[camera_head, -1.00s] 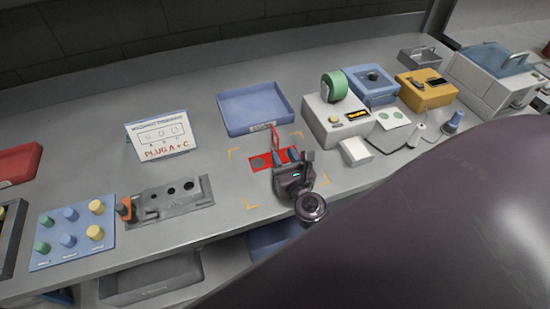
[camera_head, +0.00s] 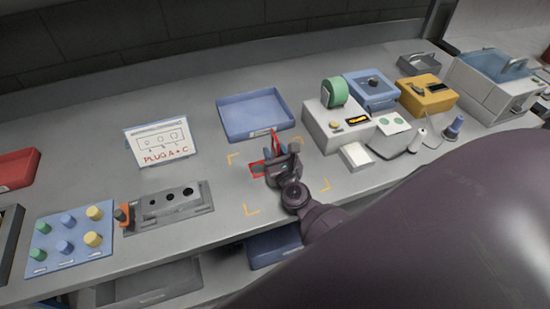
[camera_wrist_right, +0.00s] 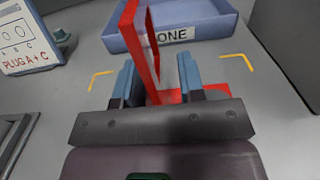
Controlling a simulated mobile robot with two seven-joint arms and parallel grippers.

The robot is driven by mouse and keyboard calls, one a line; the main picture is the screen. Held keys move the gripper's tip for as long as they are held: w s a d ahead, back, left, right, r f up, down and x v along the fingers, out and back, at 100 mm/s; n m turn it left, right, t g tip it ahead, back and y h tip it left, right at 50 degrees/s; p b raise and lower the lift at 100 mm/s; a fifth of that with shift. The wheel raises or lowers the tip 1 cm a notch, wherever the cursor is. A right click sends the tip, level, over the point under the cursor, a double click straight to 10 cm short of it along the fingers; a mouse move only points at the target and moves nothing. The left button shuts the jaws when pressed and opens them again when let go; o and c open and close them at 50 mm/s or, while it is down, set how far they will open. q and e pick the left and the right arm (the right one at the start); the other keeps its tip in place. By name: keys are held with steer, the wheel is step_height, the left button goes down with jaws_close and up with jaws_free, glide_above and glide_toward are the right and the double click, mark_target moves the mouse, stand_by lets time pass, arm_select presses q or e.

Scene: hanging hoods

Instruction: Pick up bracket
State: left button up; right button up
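The red bracket (camera_head: 257,169) stands on the bench inside yellow corner marks, with a flat base and an upright plate. In the right wrist view the bracket's upright plate (camera_wrist_right: 141,45) rises between the two blue-grey fingers of my right gripper (camera_wrist_right: 156,78). The fingers are apart; the left finger is close to the plate, and a gap shows to the right finger. Whether the left finger touches is unclear. In the head view my right gripper (camera_head: 277,165) is low over the bracket and hides part of it. My left gripper is not in view.
A white machine with a green roll (camera_head: 334,91) stands to the right. A grey block with holes (camera_head: 172,201) and a sign (camera_head: 160,143) are to the left.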

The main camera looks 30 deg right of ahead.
steer(key=shift+w, duration=0.2)
jaws_close()
steer(key=shift+r, duration=0.1)
